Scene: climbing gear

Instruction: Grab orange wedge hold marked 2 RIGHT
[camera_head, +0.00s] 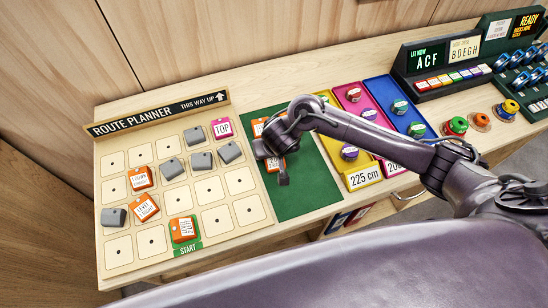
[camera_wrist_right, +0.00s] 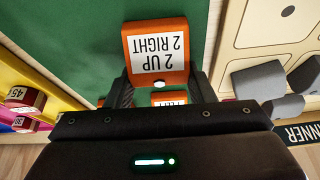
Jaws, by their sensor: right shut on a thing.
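An orange wedge hold (camera_wrist_right: 157,55) with a white label is between my right gripper's fingers (camera_wrist_right: 160,90) in the wrist view. Its upside-down label reads 2 UP and 2 RIGHT. In the head view my right gripper (camera_head: 274,160) is over the green mat (camera_head: 310,195), shut on this wedge (camera_head: 272,166), which is partly hidden by the gripper. Whether the wedge touches the mat is unclear. A second orange wedge (camera_wrist_right: 169,98) shows behind it, its label mostly hidden; it also shows in the head view (camera_head: 258,127). My left gripper is not in view.
The route planner board (camera_head: 120,200) is at left, with grey holds (camera_head: 198,134), orange wedges (camera_head: 182,230) and a pink TOP hold (camera_head: 222,129). Yellow, pink and blue trays (camera_head: 362,178) with knobbed pieces stand right of the mat. A black display (camera_head: 428,60) is behind.

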